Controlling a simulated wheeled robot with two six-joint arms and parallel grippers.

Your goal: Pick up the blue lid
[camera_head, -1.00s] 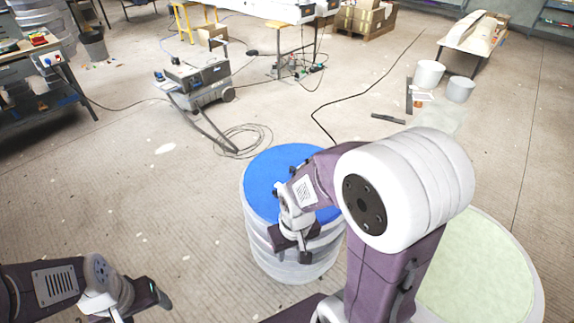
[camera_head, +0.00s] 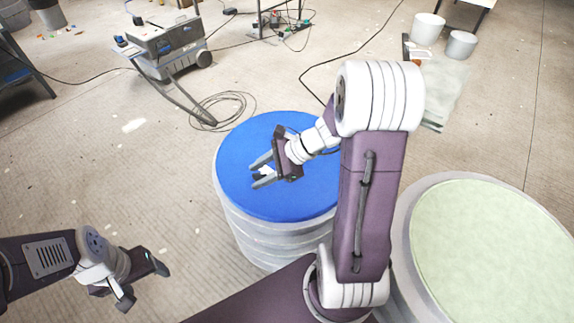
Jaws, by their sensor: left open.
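The blue lid (camera_head: 240,185) lies flat on top of a round grey drum (camera_head: 262,250) in the middle of the head view. My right gripper (camera_head: 256,172) is over the lid with its fingers spread apart and nothing between them. I cannot tell whether the fingertips touch the lid. My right arm hides part of the lid's right side. My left gripper (camera_head: 147,285) is at the lower left, open and empty, well away from the drum and to its left.
A second drum with a pale green top (camera_head: 485,250) stands at the right, close to my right arm. A grey machine (camera_head: 170,48) with hoses and a coiled cable (camera_head: 222,108) is on the floor behind. White buckets (camera_head: 427,29) stand at the upper right.

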